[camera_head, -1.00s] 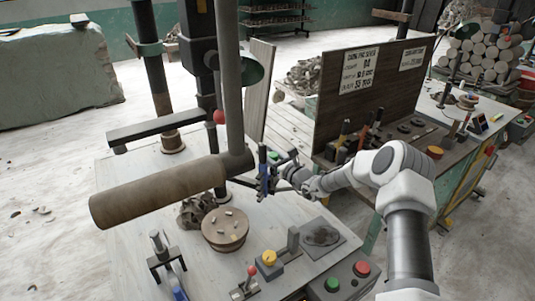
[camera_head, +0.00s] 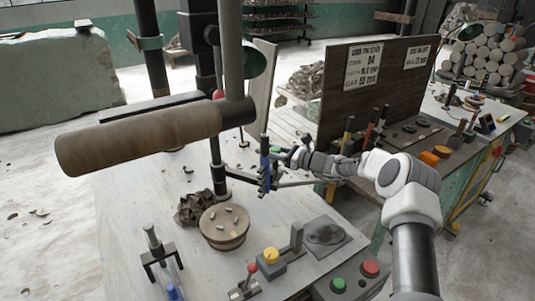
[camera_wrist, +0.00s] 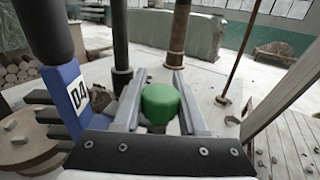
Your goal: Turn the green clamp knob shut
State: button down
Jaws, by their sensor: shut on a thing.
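The green clamp knob (camera_wrist: 160,103) is a rounded green cap. It sits between the two metal fingers of my gripper (camera_wrist: 161,98) in the wrist view. My gripper is shut on it, with a finger along each side. In the head view my gripper (camera_head: 286,156) is beside the upright blue part (camera_head: 264,168) at the back right of the pale table. The knob shows only as a small green spot there. The blue part (camera_wrist: 72,98), with a white "04" tag, stands close to the left of my gripper in the wrist view. The knob's turned position cannot be told.
A thick brown cylinder (camera_head: 140,138) on a dark post hangs over the table (camera_head: 130,210). A round wooden stand (camera_head: 224,228), a grey clay lump (camera_head: 198,208), a yellow knob (camera_head: 271,255) and a button box (camera_head: 350,283) are in front. A dark upright board (camera_head: 350,95) stands right.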

jog(key=shift+r+n+g, duration=0.1)
jog(key=shift+n+g, duration=0.2)
jog(key=shift+c, duration=2.3)
grip_release()
jog(key=shift+s, duration=0.1)
jog(key=v, duration=1.7)
jog(key=shift+d+f, duration=0.2)
jog(key=shift+f, duration=0.05)
